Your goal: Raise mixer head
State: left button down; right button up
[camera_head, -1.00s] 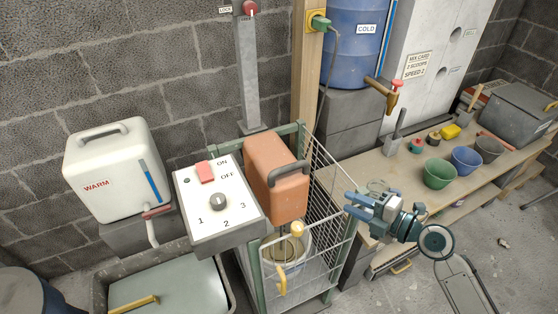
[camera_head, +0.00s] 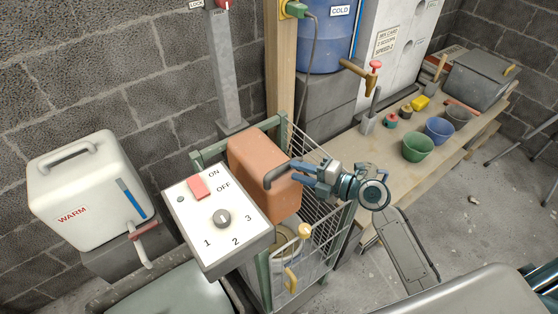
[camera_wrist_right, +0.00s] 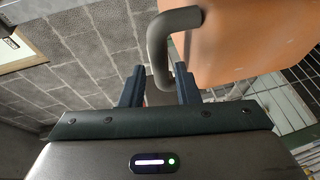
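The mixer head (camera_head: 262,172) is an orange box above a bucket (camera_head: 287,246) inside the wire cage, which hides part of the bucket. A dark grey bar handle (camera_head: 279,176) sticks out from its right side. My right gripper (camera_head: 298,176) is at this handle, coming from the right. In the right wrist view the handle (camera_wrist_right: 157,52) hangs down between the two dark fingers (camera_wrist_right: 160,82). Gaps show between the handle and the fingers, so the gripper is open around it. My left gripper is not in view.
A control panel (camera_head: 218,222) with a red switch and dial stands left of the head. The green-framed cage (camera_head: 328,232) surrounds the bucket. A grey post (camera_head: 224,80) with a LOCK sign stands behind. A bench (camera_head: 385,160) with bowls is at right.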

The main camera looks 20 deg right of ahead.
aim_at(284, 164)
jog(key=p+x, duration=0.2)
jog(key=x, duration=0.3)
jog(key=shift+w+a+r, duration=0.1)
jog(key=shift+w+r, duration=0.05)
jog(key=shift+w+a+f+p, duration=0.35)
jog(key=shift+w+a+p, duration=0.05)
jog(key=shift+w+a, duration=0.1)
jog(key=shift+c, duration=0.4)
grip_shut()
